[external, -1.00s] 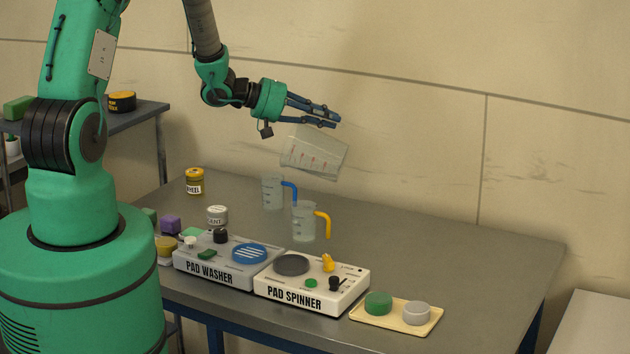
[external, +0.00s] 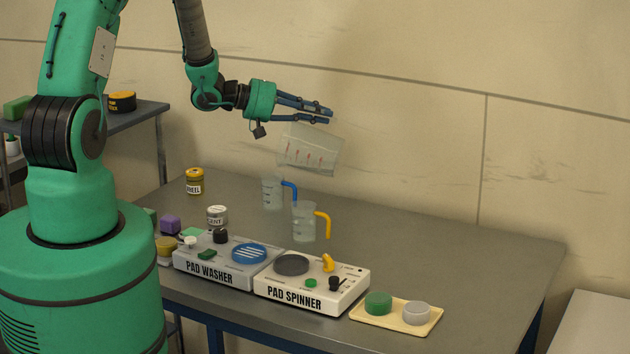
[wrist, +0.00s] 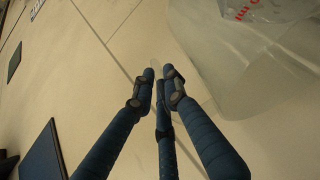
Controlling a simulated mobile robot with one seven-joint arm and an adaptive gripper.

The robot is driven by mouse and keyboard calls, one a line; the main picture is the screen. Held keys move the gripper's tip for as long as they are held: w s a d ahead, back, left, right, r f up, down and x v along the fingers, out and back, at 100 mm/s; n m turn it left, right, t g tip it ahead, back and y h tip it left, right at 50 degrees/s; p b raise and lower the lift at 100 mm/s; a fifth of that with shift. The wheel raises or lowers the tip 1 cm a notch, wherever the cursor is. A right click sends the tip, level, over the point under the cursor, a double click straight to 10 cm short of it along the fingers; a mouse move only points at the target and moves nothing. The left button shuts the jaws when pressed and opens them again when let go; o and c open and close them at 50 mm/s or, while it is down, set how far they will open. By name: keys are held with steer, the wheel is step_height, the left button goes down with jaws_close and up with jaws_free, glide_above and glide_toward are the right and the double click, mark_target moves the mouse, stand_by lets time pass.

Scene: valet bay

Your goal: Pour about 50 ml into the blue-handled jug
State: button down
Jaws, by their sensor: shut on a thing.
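My gripper (external: 330,115) is shut on a clear measuring beaker (external: 310,152) with red marks, held in the air over the table. The beaker is slightly tilted, its right side lower. It shows in the upper right of the wrist view (wrist: 255,65), beside my blue fingers (wrist: 160,85). The blue-handled jug (external: 271,193), clear with dark marks, stands upright on the table below and left of the beaker, its handle to the right. I see no stream between them. The liquid levels are too faint to read.
A yellow-handled jug (external: 303,224) stands just in front and right of the blue-handled one. The pad washer (external: 225,262), pad spinner (external: 312,283) and pad tray (external: 398,324) line the front edge. The table's right side (external: 460,257) is clear.

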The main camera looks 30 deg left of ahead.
steer(key=shift+s+a+r, duration=0.1)
steer(key=shift+a+r, duration=0.1)
steer(key=shift+a, duration=0.2)
steer(key=shift+d+h, duration=0.3)
steer(key=shift+a+r, duration=0.1)
steer(key=shift+r, duration=0.05)
stand_by(0.7)
steer(key=shift+a+t+h, duration=0.3)
steer(key=shift+a, duration=0.1)
stand_by(1.4)
